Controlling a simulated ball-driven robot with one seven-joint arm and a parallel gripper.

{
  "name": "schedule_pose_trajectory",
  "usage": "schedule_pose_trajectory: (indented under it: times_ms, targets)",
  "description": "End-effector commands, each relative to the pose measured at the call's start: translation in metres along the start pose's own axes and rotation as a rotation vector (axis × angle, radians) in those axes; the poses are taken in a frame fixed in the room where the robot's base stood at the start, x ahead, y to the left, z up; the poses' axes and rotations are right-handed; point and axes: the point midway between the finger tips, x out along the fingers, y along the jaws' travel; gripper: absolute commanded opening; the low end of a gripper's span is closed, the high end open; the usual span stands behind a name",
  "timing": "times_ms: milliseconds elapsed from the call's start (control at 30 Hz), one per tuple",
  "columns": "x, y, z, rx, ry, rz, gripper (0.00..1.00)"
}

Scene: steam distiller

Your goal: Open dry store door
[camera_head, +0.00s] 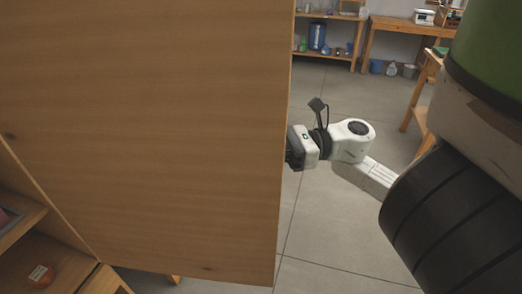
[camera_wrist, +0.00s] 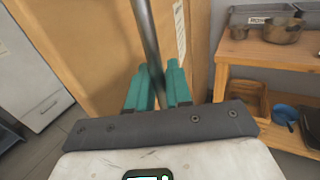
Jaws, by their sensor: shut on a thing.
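The dry store door (camera_head: 150,120) is a large wooden panel that fills the left of the head view. It stands swung open, with shelves (camera_head: 25,225) showing at its lower left. In the wrist view the door (camera_wrist: 95,40) carries a vertical metal bar handle (camera_wrist: 147,35). My gripper (camera_wrist: 158,84) has its teal fingers on both sides of this bar and is shut on it. In the head view my wrist is at the door's right edge, and the fingers and handle are hidden behind the panel.
Right of the door is open tiled floor (camera_head: 335,225). A wooden table (camera_head: 405,28) and shelving stand at the back. The wrist view shows a shelf unit (camera_wrist: 270,55) with pans close right and a white cabinet (camera_wrist: 35,85) left.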

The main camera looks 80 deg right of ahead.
Motion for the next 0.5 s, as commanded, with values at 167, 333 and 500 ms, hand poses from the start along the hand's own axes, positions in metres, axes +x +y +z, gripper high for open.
schedule_pose_trajectory:
  times_ms: [167,333,500]
  targets:
    - [-0.0017,-0.0010,-0.0010,0.000,0.003,-0.004,0.28]
    - [-0.0011,-0.0006,-0.0005,0.000,0.002,-0.002,0.35]
    - [-0.0021,-0.0005,-0.0004,0.000,0.002,-0.002,0.35]
